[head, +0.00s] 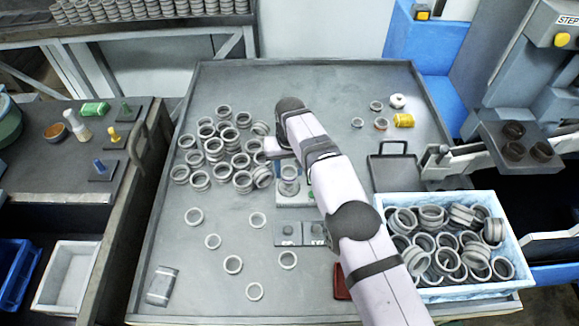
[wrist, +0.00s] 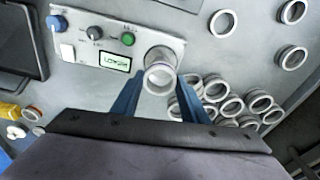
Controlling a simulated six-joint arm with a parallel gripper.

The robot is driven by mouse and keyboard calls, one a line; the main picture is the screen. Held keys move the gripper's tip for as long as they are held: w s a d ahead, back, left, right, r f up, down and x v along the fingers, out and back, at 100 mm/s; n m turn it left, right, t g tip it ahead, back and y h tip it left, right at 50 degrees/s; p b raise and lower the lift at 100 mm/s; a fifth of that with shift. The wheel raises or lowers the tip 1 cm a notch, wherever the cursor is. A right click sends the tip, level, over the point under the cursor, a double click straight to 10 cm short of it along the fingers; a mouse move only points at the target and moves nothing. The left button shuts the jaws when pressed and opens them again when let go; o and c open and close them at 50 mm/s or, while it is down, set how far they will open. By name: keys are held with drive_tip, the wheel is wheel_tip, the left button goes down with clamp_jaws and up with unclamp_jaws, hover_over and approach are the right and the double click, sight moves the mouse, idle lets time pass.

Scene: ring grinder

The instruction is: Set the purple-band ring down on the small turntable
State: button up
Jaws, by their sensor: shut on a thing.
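My gripper (wrist: 160,98) has two blue fingers in the wrist view, shut on a pale metal ring (wrist: 159,81) between their tips. A purple band on this ring cannot be made out. Just beyond the ring is a round metal piece, seemingly the small turntable (wrist: 162,54), on a white panel unit (wrist: 90,18) with a green button, knobs and a small display. The ring overlaps the turntable in this view; whether they touch cannot be told. In the head view, the ring (head: 289,173) shows over the panel unit (head: 293,199), beside my arm, and the fingers are hard to see.
Many loose rings (head: 225,150) lie left of the unit, with several more (head: 233,264) in front. A blue-white crate (head: 450,289) full of rings stands at the right. A dark tray (head: 394,172) and a yellow item (head: 403,120) lie behind it. The table's back middle is clear.

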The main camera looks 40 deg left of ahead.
sight(289, 185)
drive_tip(key=shift+f, duration=0.2)
drive_tip(key=shift+f+b, duration=1.75)
drive_tip(key=shift+f, duration=0.5)
drive_tip(key=o, duration=1.2)
